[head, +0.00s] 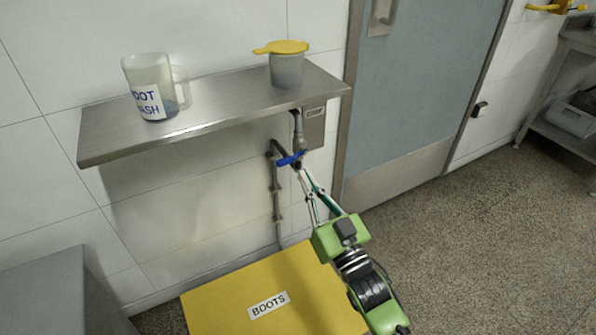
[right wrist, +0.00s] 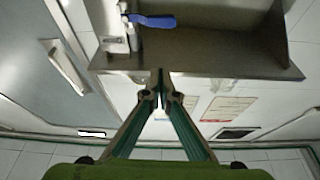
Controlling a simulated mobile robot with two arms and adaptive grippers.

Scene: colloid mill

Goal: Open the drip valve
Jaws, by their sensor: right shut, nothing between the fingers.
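The drip valve has a blue lever handle (head: 289,159) on a grey pipe below the right end of the steel shelf. The blue lever also shows near the top of the right wrist view (right wrist: 154,20), pointing sideways from its pale valve body. My right gripper (head: 299,168) reaches up from the lower right, with its fingertips just beside the right end of the lever. In the right wrist view my right gripper (right wrist: 160,76) has its fingertips together with nothing between them, apart from the lever in the picture. Whether it touches the lever is unclear. My left gripper is out of view.
The steel shelf (head: 215,103) overhangs the valve. A boot wash jug (head: 149,90) and a yellow-lidded container (head: 287,66) stand on it. A yellow BOOTS box (head: 237,302) sits below. A blue-grey door (head: 425,90) is at right, with open floor before it.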

